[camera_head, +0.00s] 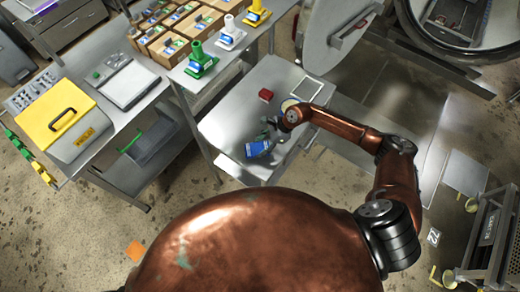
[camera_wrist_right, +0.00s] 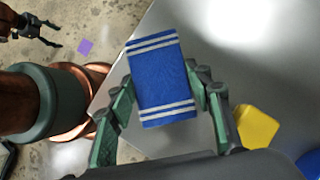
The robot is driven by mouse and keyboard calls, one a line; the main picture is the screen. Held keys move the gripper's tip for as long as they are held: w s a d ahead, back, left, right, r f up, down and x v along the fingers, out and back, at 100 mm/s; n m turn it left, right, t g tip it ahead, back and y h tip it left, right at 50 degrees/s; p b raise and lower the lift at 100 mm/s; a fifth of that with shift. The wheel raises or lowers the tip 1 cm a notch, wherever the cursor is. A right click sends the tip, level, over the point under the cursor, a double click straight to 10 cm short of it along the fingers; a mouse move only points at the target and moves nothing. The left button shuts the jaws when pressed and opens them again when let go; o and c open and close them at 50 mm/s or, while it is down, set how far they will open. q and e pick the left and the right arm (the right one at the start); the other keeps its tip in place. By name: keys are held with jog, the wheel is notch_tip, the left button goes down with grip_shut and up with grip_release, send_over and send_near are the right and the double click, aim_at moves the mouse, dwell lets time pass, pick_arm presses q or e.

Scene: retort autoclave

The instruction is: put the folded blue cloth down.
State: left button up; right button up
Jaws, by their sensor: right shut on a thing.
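The folded blue cloth (camera_wrist_right: 160,82), with white stripes near both ends, is held between the green-sided fingers of my right gripper (camera_wrist_right: 163,100). In the head view the cloth (camera_head: 259,148) shows at the tip of my right gripper (camera_head: 270,135), over the front part of the grey metal table (camera_head: 228,119). I cannot tell whether the cloth touches the tabletop. A dark gripper, which looks like my left one (camera_wrist_right: 45,32), shows at the upper left of the wrist view with its fingers apart and empty. It is out of the head view.
A small red block (camera_head: 266,95), a pale round item (camera_head: 289,104) and a light square panel (camera_head: 307,88) are at the table's back right. The table's left part is bare. A yellow item (camera_wrist_right: 257,126) lies right of the gripper.

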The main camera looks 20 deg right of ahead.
notch_tip(320, 180, down, 2)
jog(key=shift+s+f, duration=0.1)
jog(key=shift+f, duration=0.1)
jog(key=shift+f, duration=0.1)
jog(key=o, duration=1)
jog(key=shift+o, duration=0.2)
jog(key=shift+r+p, duration=0.2)
jog(key=shift+p, duration=0.1)
jog(key=b+v, duration=0.2)
jog(key=v, duration=0.9)
jog(key=shift+d+r, duration=0.25)
jog(key=shift+r, duration=0.1)
